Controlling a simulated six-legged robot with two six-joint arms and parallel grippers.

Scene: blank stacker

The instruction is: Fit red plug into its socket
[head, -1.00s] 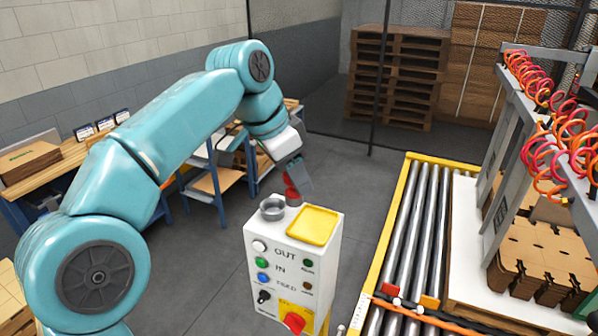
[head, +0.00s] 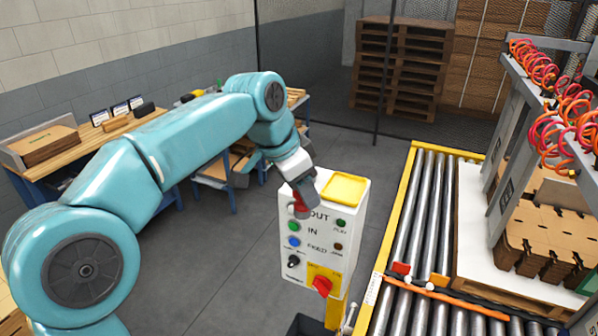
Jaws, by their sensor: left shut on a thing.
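My left gripper (head: 304,193) is shut on the red plug (head: 301,209) and points downward. The plug shows as a small red piece at the fingers, overlapping the upper left front of the white control box (head: 317,255). I cannot tell whether it touches the box. The grey ring-shaped socket on the box top is hidden behind my gripper now. My right gripper is out of view.
A roller conveyor (head: 428,215) with a yellow edge lies to the right. A workbench (head: 62,168) stands at the left. Grey floor lies between.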

